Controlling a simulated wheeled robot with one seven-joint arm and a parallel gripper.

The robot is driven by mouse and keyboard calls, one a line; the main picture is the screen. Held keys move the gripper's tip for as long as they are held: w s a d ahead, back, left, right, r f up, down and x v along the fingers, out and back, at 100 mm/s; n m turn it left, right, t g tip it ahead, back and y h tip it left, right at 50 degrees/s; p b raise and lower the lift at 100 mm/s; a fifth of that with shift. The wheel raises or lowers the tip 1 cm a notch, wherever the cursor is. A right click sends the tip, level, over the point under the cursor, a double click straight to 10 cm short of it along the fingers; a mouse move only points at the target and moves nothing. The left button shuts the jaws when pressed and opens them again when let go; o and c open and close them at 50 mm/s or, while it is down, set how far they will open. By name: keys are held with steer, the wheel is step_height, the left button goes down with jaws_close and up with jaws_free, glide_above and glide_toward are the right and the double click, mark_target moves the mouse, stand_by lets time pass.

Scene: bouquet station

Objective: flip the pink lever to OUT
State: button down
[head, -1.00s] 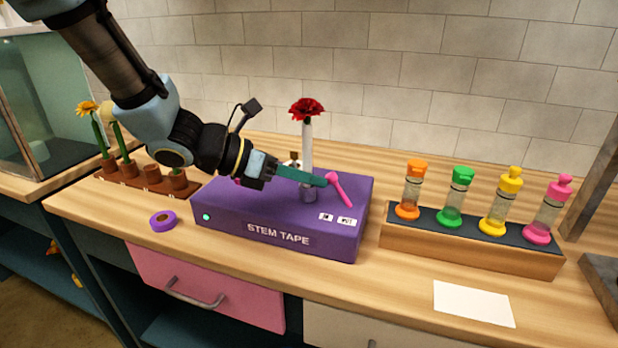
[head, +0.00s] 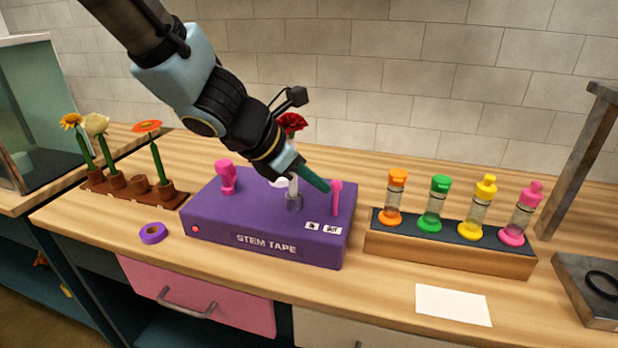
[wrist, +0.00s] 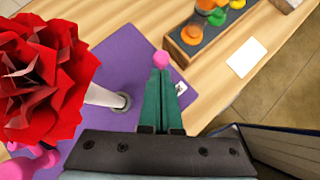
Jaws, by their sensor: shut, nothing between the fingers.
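The pink lever (head: 337,198) stands near the right end of the purple STEM TAPE box (head: 218,221), close to upright in the head view. Its round tip (wrist: 160,58) shows just beyond my fingertips in the wrist view. Small IN and OUT labels (head: 322,228) lie in front of its foot; I cannot tell whether it rests fully at OUT. My gripper (head: 325,187) is shut and empty, with its green fingers at the lever's left side, touching or nearly so. The box's indicator light (head: 196,229) is red.
A red flower (wrist: 40,75) stands in the box's socket (head: 293,202), close beside my gripper. A pink knob (head: 228,177) is on the box's left. A rack of colored vials (head: 440,252) stands right. Purple tape (head: 153,233) and a white card (head: 453,305) lie on the counter.

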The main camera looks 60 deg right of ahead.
steer(key=shift+w, duration=0.1)
steer(key=shift+r+p, duration=0.75)
